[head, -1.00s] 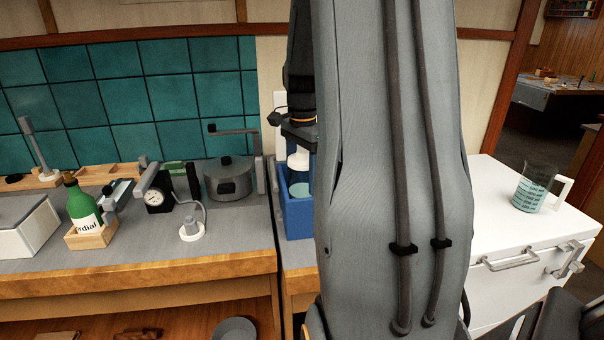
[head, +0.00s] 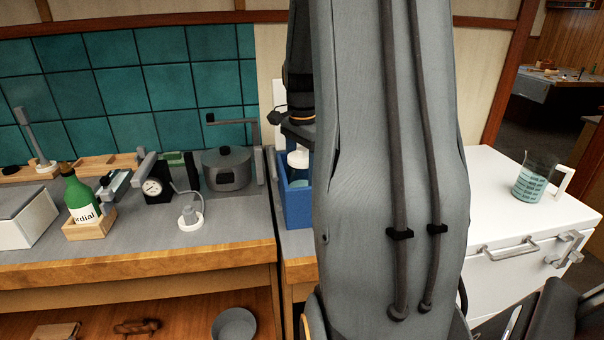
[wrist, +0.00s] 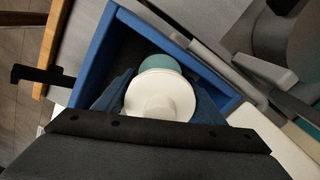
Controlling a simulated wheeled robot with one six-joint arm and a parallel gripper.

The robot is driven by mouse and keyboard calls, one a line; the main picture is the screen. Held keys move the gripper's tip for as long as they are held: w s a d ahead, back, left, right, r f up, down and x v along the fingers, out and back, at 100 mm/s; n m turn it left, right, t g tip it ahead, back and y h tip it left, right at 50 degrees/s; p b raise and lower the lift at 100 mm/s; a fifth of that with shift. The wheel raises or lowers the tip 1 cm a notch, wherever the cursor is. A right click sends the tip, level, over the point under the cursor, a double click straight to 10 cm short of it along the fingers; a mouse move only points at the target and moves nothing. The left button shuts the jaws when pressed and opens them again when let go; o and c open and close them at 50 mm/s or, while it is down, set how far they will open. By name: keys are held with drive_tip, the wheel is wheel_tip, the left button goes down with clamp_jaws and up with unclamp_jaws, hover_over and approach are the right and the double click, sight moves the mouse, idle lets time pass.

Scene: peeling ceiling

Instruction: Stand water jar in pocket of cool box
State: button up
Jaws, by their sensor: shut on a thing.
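The water jar has a white lid (wrist: 160,95) and a teal body (wrist: 160,64). My gripper (wrist: 160,100) is shut on it, with a dark blue finger on each side in the wrist view. In the head view the jar (head: 298,159) shows below my dark wrist, inside the outline of the blue cool box (head: 297,208). The wrist view looks down into the box, and its blue rim (wrist: 95,55) surrounds a dark interior. The jar is over or partly in this opening. Its base and the pocket walls are hidden, so I cannot tell whether it touches the floor.
A grey pot (head: 227,168) stands left of the box, with a dial gauge (head: 156,187) and a green bottle (head: 82,198) farther left. A white chest (head: 535,215) at right bears a measuring beaker (head: 536,178). My arm hides the middle of the head view.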

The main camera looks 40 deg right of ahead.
sight(302, 149)
drive_tip(key=shift+f, duration=0.3)
drive_tip(key=o, duration=1.2)
wheel_tip(302, 149, up, 8)
drive_tip(key=shift+f+b, duration=0.1)
drive_tip(key=shift+b, duration=0.55)
